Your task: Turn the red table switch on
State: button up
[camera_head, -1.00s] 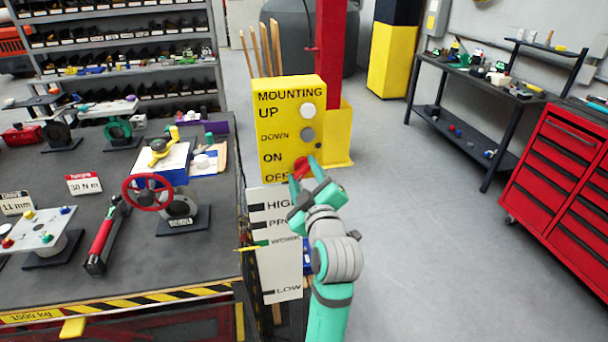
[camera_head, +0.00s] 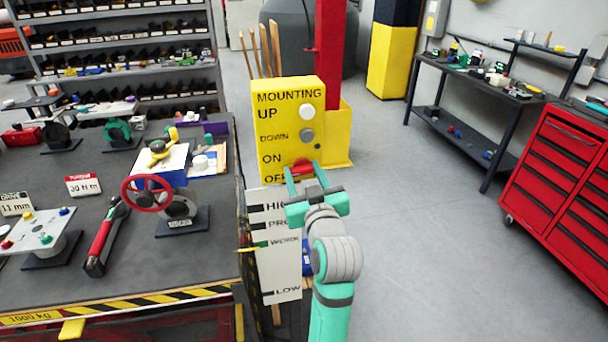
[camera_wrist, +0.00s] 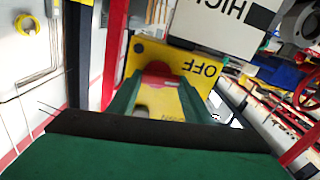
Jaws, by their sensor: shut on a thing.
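The yellow control box (camera_head: 277,118) carries the words MOUNTING, UP, DOWN, ON and OFF. The red switch (camera_head: 302,168) sits low on its right side, by the ON and OFF labels. My gripper (camera_head: 304,175) is at the box face, with its two green fingers on either side of the red switch, shut on it. In the wrist view the red switch (camera_wrist: 158,72) lies between the fingertips, partly hidden by them, near the upside-down OFF label. The switch's exact angle is hard to read.
A white level board (camera_head: 276,262) hangs just below the box, close to my gripper. The workbench (camera_head: 110,250) with a red handwheel (camera_head: 147,192) is at left. A red tool cabinet (camera_head: 562,165) is at right, with open grey floor between.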

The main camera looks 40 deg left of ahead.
jog(key=m, duration=0.5)
jog(key=shift+m, duration=0.3)
jog(key=shift+w+m, duration=0.1)
jog(key=shift+m, duration=2.1)
jog(key=o, duration=1.1)
jog(key=shift+c, duration=0.2)
jog(key=shift+d, duration=0.1)
jog(key=shift+d+r, duration=0.1)
jog(key=shift+s+d, duration=0.25)
jog(key=shift+d, duration=0.05)
jog(key=v, duration=0.9)
jog(key=shift+s+d, duration=0.25)
jog(key=shift+s, duration=0.1)
